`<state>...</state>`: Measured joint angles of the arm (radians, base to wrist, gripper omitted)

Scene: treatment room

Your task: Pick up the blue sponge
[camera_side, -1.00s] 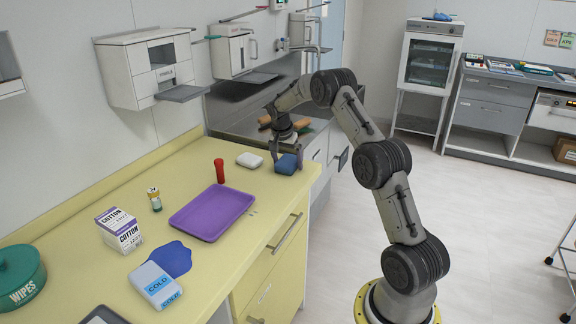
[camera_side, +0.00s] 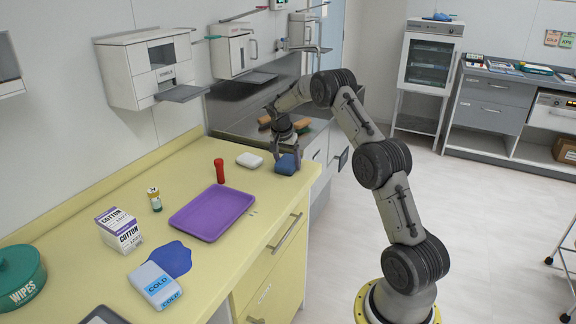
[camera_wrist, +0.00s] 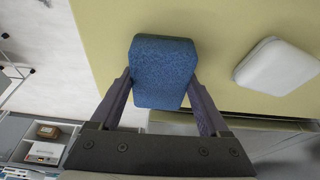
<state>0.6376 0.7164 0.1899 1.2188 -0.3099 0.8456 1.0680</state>
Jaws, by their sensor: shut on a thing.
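The blue sponge (camera_side: 286,164) is at the far right corner of the yellow counter (camera_side: 262,215). In the wrist view the sponge (camera_wrist: 162,72) lies between my two fingers, which touch its sides. My gripper (camera_side: 287,155) points down at it and is shut on it. In the wrist view my gripper (camera_wrist: 163,90) covers none of the sponge's upper face. I cannot tell whether the sponge is clear of the counter.
A white soap-like block (camera_side: 250,160) lies just left of the sponge, and it also shows in the wrist view (camera_wrist: 277,67). A red cylinder (camera_side: 219,171) stands upright nearby. A purple tray (camera_side: 212,212) lies nearer the front. A metal sink area (camera_side: 240,113) is behind.

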